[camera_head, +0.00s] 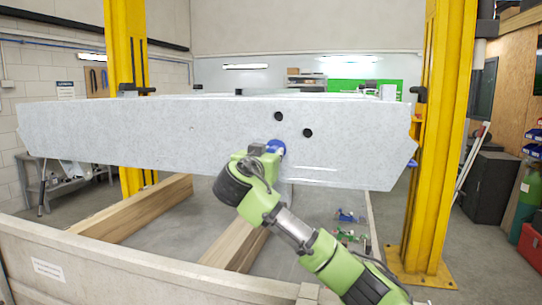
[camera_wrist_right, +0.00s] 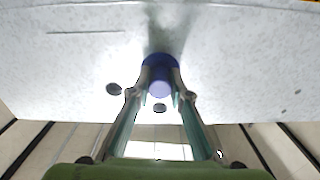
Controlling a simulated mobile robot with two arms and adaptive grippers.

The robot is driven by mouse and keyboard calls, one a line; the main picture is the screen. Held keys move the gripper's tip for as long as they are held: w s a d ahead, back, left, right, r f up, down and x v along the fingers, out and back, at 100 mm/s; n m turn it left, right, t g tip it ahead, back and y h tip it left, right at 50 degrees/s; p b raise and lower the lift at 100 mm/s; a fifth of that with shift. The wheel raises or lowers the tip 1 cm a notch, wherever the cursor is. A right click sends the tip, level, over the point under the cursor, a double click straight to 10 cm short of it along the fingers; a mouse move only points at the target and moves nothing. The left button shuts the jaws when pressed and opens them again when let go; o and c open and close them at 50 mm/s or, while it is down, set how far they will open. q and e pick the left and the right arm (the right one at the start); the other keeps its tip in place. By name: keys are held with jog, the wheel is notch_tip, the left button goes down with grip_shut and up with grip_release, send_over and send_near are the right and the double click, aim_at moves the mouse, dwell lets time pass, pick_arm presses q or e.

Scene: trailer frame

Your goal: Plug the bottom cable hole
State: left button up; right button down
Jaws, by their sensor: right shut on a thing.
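The grey trailer frame beam (camera_head: 120,125) spans the head view. Two dark round cable holes show in it, an upper one (camera_head: 278,116) and one lower to the right (camera_head: 308,132). Both also show in the wrist view, which looks upside down: one straight below the plug (camera_wrist_right: 160,109) and one to the left (camera_wrist_right: 114,89). My right gripper (camera_wrist_right: 161,92) is shut on a blue plug (camera_wrist_right: 160,65), held against or very close to the beam face, below the upper hole. The plug (camera_head: 275,147) hides the surface behind it, so I cannot tell whether it sits in a hole. My left gripper is not in view.
Yellow posts (camera_head: 447,130) stand at both ends of the beam. Wooden beams (camera_head: 150,205) lie below it, inside a low grey wall (camera_head: 130,265). Small coloured items (camera_head: 348,216) lie on the floor beneath. The space in front of the beam is clear apart from my arm.

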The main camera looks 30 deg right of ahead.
jog(key=shift+w+d, duration=0.1)
jog(key=shift+d, duration=0.05)
jog(key=shift+w+d, duration=0.2)
jog(key=shift+r, duration=0.1)
jog(key=shift+d+r, duration=0.1)
jog(key=shift+d, duration=0.05)
jog(key=shift+w+d, duration=0.1)
jog(key=shift+w, duration=0.05)
jog(key=c, duration=1.8)
grip_release()
jog(key=shift+w+d, duration=0.2)
jog(key=shift+f, duration=0.2)
jog(key=shift+a, duration=0.1)
